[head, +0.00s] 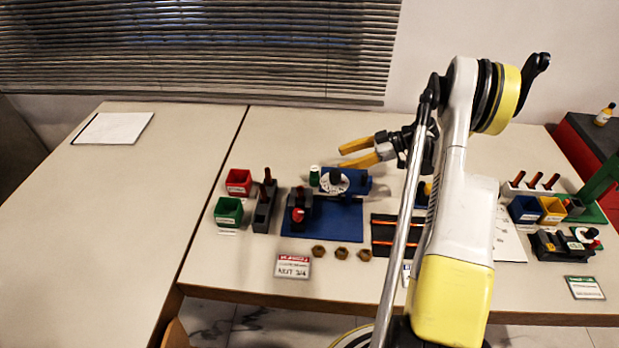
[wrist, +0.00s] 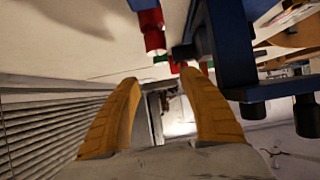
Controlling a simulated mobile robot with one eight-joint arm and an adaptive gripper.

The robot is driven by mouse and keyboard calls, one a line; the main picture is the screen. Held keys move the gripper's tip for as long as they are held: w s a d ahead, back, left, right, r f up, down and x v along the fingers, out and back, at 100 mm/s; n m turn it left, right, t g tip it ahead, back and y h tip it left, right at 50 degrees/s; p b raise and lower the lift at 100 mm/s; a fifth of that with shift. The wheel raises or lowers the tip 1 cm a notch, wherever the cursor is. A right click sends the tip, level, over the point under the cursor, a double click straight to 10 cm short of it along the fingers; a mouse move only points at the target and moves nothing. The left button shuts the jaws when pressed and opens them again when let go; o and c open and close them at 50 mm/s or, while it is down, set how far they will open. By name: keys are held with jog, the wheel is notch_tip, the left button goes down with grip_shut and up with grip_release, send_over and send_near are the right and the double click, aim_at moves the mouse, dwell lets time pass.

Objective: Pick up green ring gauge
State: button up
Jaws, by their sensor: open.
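A small green piece with a pale lower part (head: 314,176) stands at the left of the blue fixture (head: 322,222) in the head view. It may be the green ring gauge, but it is too small to make out a ring. My gripper (head: 341,157) is open and empty, its yellow fingers pointing left, behind and to the right of that piece in the picture. In the wrist view my gripper (wrist: 160,77) has its fingers spread apart. A small green part (wrist: 161,58) shows just beyond the fingertips, beside a red part (wrist: 153,33); I cannot tell which object it belongs to.
A red bin (head: 239,180) and a green bin (head: 228,209) stand left of the fixture. Several brown nuts (head: 341,253) lie in front. In the wrist view a dark blue structure (wrist: 228,45) is close to the right finger. The left tabletop (head: 110,220) is mostly clear.

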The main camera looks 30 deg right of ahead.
aim_at(316, 169)
jog(key=b+x, duration=0.3)
jog(key=x, duration=0.7)
jog(key=shift+a+f+b, duration=0.25)
jog(key=shift+f+b, duration=0.05)
jog(key=shift+b, duration=0.05)
jog(key=shift+s, duration=0.1)
grip_shut()
